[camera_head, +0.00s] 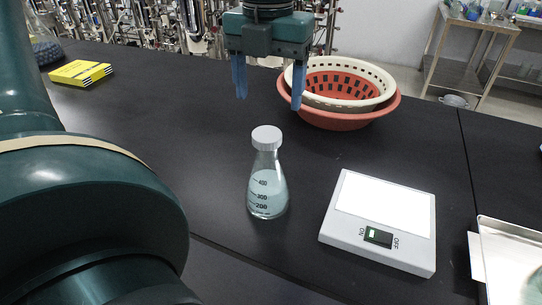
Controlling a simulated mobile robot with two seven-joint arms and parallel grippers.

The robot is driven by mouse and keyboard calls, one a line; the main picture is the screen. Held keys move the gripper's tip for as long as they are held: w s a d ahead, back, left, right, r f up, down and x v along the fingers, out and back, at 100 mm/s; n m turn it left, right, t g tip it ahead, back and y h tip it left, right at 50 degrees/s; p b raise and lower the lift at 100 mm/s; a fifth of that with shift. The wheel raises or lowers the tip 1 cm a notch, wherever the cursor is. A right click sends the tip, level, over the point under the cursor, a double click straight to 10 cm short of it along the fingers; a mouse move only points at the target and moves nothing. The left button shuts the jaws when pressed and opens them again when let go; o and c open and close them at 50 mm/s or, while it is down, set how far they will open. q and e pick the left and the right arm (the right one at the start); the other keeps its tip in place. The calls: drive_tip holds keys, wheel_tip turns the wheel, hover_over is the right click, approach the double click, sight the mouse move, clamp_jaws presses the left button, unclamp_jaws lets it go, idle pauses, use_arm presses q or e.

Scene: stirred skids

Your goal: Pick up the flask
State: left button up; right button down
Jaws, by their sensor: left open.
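The flask (267,185) is a clear conical flask with a white cap and printed volume marks, holding a pale liquid. It stands upright on the black bench, left of a white scale. My left gripper (269,94) is at the top middle of the head view, pointing down, with its two blue fingers spread apart and nothing between them. It is above and beyond the flask in the picture, apart from it. My right gripper does not show.
The white scale (382,218) lies right of the flask. Cream and red baskets (345,118) stand nested behind it. A metal tray (510,262) is at the lower right. A yellow box (80,73) lies far left. My own arm fills the left side. Bare bench surrounds the flask.

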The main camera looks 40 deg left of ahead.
sight(267, 133)
use_arm(q)
wheel_tip(267, 133, down, 4)
drive_tip(key=shift+r, duration=0.1)
drive_tip(key=shift+s+d+f+p, duration=0.1)
drive_tip(key=shift+s+f+p, duration=0.15)
drive_tip(key=shift+f, duration=1.15)
drive_tip(key=shift+s+d+f+p, duration=0.1)
drive_tip(key=shift+s+f+p, duration=0.1)
drive_tip(key=shift+f, duration=1.15)
clamp_jaws()
drive_tip(key=shift+r, duration=0.1)
